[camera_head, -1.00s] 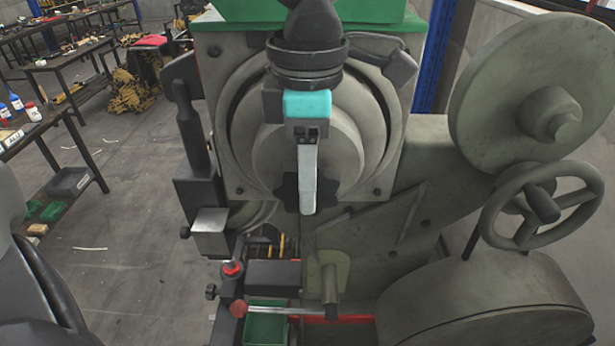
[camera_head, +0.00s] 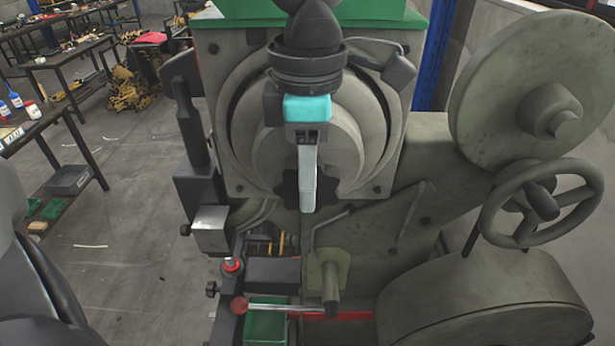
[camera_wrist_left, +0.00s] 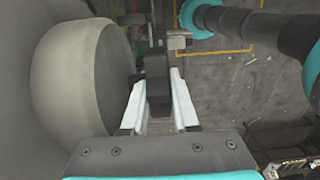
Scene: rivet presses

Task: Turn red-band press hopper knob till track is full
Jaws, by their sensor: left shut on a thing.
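The black lobed hopper knob (camera_head: 329,184) sits at the front of the round grey hopper drum (camera_head: 343,148) on the press. My left gripper (camera_head: 308,190) is in front of the drum with its pale fingers at the knob, shut on it. In the left wrist view the fingers of my left gripper (camera_wrist_left: 158,100) stand on both sides of the dark knob (camera_wrist_left: 158,75), beside the drum (camera_wrist_left: 75,80). A red band (camera_head: 345,316) runs low on the press front. How full the track is cannot be told. My right gripper is not in view.
A grey handwheel (camera_head: 541,204) and a large disc (camera_head: 530,80) stand at the right of the press. A green bin (camera_head: 265,322) sits low at the front. A workbench (camera_head: 50,128) stands at the left, with open floor (camera_head: 120,235) between.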

